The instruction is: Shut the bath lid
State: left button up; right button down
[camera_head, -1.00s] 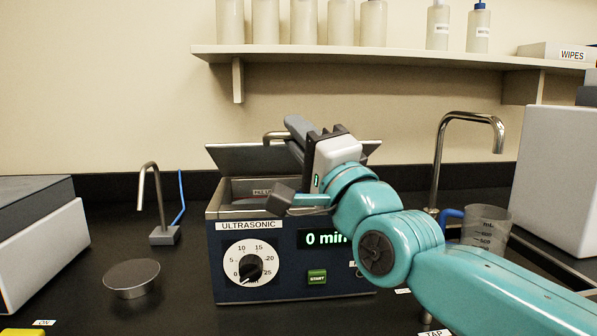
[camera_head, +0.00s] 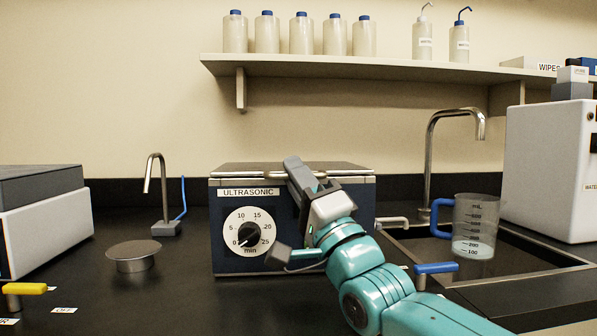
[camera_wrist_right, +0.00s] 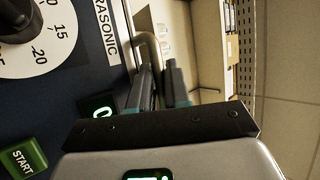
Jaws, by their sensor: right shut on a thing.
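The ultrasonic bath (camera_head: 285,222) is a dark blue box with a white dial, in the middle of the counter. Its grey lid (camera_head: 240,169) lies flat across the top, and I see no gap at the front edge. My right gripper (camera_head: 299,168) is at the lid's front edge, shut on the lid. My right arm hides the bath's lower right front. My left gripper is not in view.
A round metal disc (camera_head: 134,250) and a small tap (camera_head: 165,200) stand to the left. A shelf (camera_head: 380,66) with bottles runs above.

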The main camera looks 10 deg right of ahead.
jog(key=shift+w+a+f, duration=0.1)
jog(key=shift+f, duration=0.15)
jog(key=c, duration=1.4)
grip_release()
jog(key=shift+c, duration=0.2)
jog(key=shift+f, duration=0.25)
jog(key=v, duration=0.7)
jog(key=shift+s+r+b, duration=0.2)
jog(key=shift+b, duration=0.2)
